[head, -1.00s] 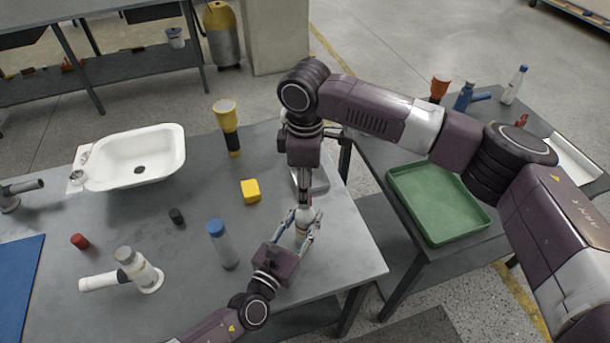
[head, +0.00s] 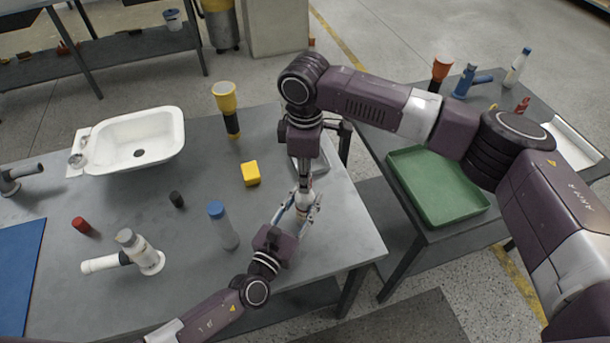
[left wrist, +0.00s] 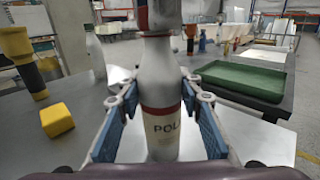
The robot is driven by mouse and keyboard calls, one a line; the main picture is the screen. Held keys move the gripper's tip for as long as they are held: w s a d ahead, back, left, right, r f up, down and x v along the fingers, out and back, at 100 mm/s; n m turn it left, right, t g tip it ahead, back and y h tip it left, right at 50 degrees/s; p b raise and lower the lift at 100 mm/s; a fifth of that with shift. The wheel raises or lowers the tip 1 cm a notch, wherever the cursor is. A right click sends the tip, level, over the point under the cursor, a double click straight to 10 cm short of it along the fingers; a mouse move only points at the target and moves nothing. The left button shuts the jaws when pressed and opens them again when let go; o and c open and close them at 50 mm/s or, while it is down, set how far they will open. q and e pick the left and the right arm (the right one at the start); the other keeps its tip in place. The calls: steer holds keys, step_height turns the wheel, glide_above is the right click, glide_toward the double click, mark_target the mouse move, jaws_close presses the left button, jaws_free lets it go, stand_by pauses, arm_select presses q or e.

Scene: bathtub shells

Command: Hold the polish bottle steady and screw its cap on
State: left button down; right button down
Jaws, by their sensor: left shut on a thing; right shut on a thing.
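The polish bottle (left wrist: 160,112) is white with a red band and a label on which "POL" shows. It stands upright on the table near its front right corner. My left gripper (head: 298,212) is shut around the bottle's body, with a blue-padded finger on each side in the left wrist view. My right gripper (head: 304,180) points straight down over the bottle's neck from above and is shut. Its fingers hide the cap, so I cannot tell how the cap sits on the neck.
A blue-capped bottle (head: 224,228) stands left of my left gripper. A green tray (head: 450,208) lies on the right-hand table.

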steer(key=c, duration=1.6)
jaws_free()
steer(key=shift+r, duration=0.15)
step_height(320, 180, up, 12)
arm_select(q)
steer(key=c, duration=1.3)
jaws_free()
steer(key=shift+o, duration=0.2)
steer(key=v, duration=1.2)
